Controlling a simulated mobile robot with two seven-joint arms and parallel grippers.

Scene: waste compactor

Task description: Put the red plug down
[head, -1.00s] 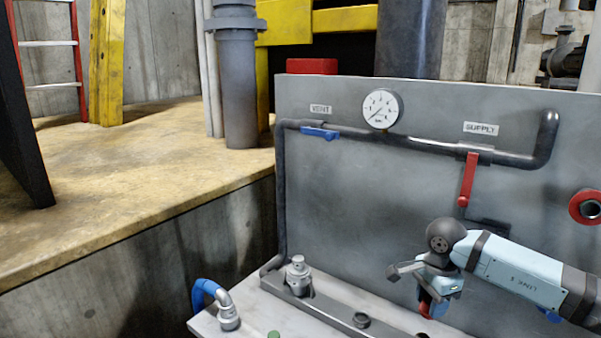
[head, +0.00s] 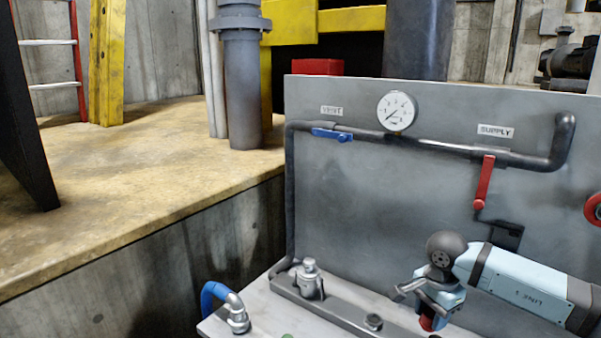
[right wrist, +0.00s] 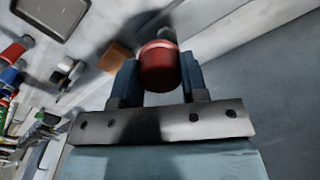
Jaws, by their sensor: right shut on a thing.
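The red plug (right wrist: 158,66) is held between the two dark blue fingers of my right gripper (right wrist: 159,76) in the right wrist view. In the head view the red plug (head: 427,323) shows below my right gripper (head: 432,312), low in front of the grey panel and above or beside the pale bench top. I cannot tell whether the plug touches the bench. My left gripper is not in view.
The grey panel (head: 380,190) carries a gauge (head: 396,111), a blue vent handle (head: 332,135) and a red supply handle (head: 483,183). A metal fitting (head: 310,279) and a blue hose (head: 209,296) stand on the bench's left. A dark tray (right wrist: 52,14) and several loose items lie left in the wrist view.

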